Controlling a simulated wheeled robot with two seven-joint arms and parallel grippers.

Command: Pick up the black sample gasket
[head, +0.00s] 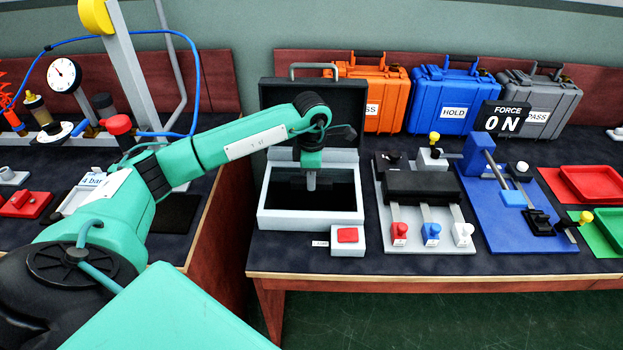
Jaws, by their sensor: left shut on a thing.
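My left arm reaches in from the left, and its gripper (311,182) points down inside an open white box (308,217) with a black interior. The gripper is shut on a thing. The black sample gasket does not stand out against the dark inside of the box, so its outline and how it sits in the jaws cannot be made out. My right gripper is not in view.
The box's dark raised lid (275,95) stands behind the gripper. A red button (347,235) is at the box's front right. A grey fixture (410,245) and a blue fixture (535,235) stand to the right. Orange (385,85), blue (425,95) and grey (560,95) cases line the back.

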